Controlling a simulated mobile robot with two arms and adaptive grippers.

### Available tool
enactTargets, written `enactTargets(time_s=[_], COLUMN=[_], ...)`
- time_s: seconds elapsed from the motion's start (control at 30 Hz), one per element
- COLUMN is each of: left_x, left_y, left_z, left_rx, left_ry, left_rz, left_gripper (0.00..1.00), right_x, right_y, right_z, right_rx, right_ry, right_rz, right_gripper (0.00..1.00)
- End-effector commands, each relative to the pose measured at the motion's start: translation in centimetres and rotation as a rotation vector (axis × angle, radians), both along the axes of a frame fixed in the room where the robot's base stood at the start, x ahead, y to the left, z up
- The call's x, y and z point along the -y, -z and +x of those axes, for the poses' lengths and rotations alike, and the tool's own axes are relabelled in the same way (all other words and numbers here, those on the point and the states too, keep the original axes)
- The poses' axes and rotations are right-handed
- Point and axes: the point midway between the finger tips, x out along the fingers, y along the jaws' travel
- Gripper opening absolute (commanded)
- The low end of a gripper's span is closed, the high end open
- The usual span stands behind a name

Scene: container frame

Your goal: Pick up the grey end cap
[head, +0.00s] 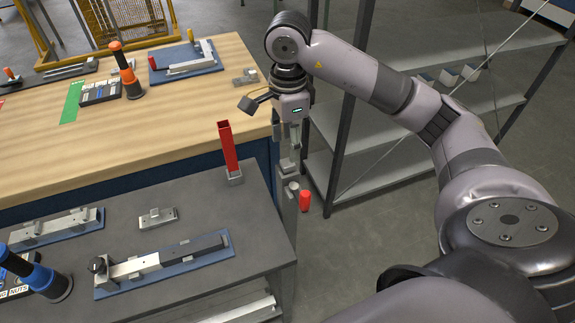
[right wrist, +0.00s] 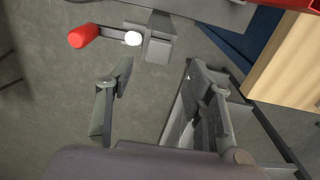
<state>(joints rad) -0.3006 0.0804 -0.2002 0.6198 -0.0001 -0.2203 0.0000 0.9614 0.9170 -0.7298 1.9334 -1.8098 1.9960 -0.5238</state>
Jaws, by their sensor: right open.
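A small light grey round piece (head: 292,186), which looks like the grey end cap, sits by the grey table's right edge. In the right wrist view it is a pale disc (right wrist: 133,38) between a red cylinder and a grey block. My right gripper (head: 289,163) points down just above it, apart from it as far as I can tell. In the right wrist view the fingers (right wrist: 158,70) are spread and empty, with the pale disc beyond their tips, towards the left finger. My left gripper does not show.
The red cylinder (head: 304,201) is close beside the pale piece. A tall red tube (head: 228,147) stands in a grey base at the grey table's (head: 200,285) corner. A metal shelf (head: 400,125) is behind my right arm. Bars and fixtures lie on blue plates.

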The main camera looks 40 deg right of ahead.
Motion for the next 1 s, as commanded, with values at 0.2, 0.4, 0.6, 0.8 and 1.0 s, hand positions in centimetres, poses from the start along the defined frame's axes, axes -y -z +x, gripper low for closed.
enactTargets(time_s=[0.2, 0.4, 0.6, 0.8, 1.0], left_x=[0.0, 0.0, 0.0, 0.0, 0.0], left_y=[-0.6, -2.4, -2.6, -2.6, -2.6], left_z=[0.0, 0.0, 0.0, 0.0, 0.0], left_rx=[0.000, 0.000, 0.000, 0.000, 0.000], left_ry=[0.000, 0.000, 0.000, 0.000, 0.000], left_rz=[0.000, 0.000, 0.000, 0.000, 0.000], left_gripper=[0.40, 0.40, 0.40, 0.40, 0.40], right_x=[0.0, 0.1, 0.1, 0.1, 0.1], right_y=[1.1, 3.6, 5.7, 5.8, 5.8], right_z=[-0.1, -0.5, -0.3, -0.3, -0.3], right_rx=[-0.002, -0.004, -0.001, 0.001, 0.001], right_ry=[0.000, 0.001, 0.000, 0.000, 0.000], right_rz=[0.000, -0.001, 0.001, 0.000, 0.001], right_gripper=[0.48, 0.48, 0.48, 0.48, 0.36])
